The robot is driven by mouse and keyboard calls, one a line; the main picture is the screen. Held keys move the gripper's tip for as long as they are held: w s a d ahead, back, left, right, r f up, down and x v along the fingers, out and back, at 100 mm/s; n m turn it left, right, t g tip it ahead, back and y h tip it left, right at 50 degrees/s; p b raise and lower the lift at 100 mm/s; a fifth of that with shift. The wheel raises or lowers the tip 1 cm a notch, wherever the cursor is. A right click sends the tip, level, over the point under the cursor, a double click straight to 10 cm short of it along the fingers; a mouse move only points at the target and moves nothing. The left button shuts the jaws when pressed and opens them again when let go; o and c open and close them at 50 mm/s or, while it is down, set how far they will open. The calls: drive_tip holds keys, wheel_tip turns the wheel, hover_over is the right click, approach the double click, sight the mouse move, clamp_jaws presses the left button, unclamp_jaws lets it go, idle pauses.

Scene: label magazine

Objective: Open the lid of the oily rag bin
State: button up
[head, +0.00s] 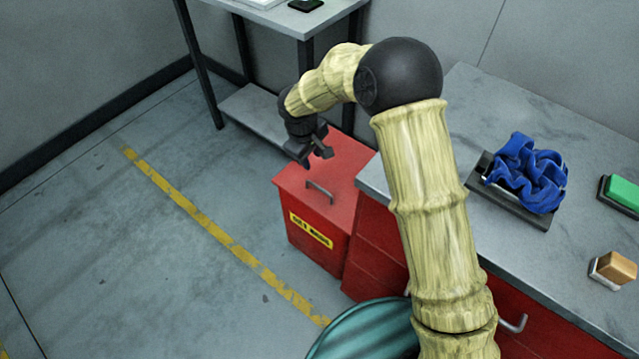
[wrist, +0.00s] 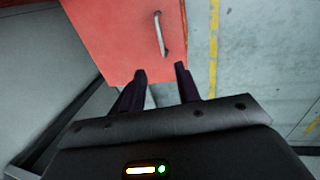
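The oily rag bin (head: 316,236) is a red box with a yellow label on its front, standing on the floor beside the workbench in the head view. Its red lid (head: 342,178) lies flat and shut, with a grey bar handle (head: 320,192) near the front edge. My gripper (head: 318,152) is above the back part of the lid, apart from the handle. In the wrist view my gripper (wrist: 162,76) has its two fingers spread with nothing between them. The handle (wrist: 160,35) and lid (wrist: 120,38) show beyond the fingertips.
A workbench (head: 527,110) with red drawers stands right of the bin, holding a blue cloth (head: 527,174), a green block (head: 622,193) and a brown block (head: 615,268). A small table (head: 270,15) stands behind. A teal round object (head: 365,332) is in front. Floor on the left is clear.

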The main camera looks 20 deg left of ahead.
sight(320, 188)
drive_tip(key=w+f, duration=0.1)
drive_tip(key=f, duration=0.4)
drive_tip(key=w+d+f+b, duration=0.1)
drive_tip(key=f, duration=0.5)
drive_tip(key=w+f, duration=0.1)
drive_tip(key=f, duration=0.5)
drive_tip(key=shift+w+d+b, duration=0.1)
drive_tip(key=shift+d+b, duration=0.1)
drive_tip(key=shift+b, duration=0.1)
clamp_jaws()
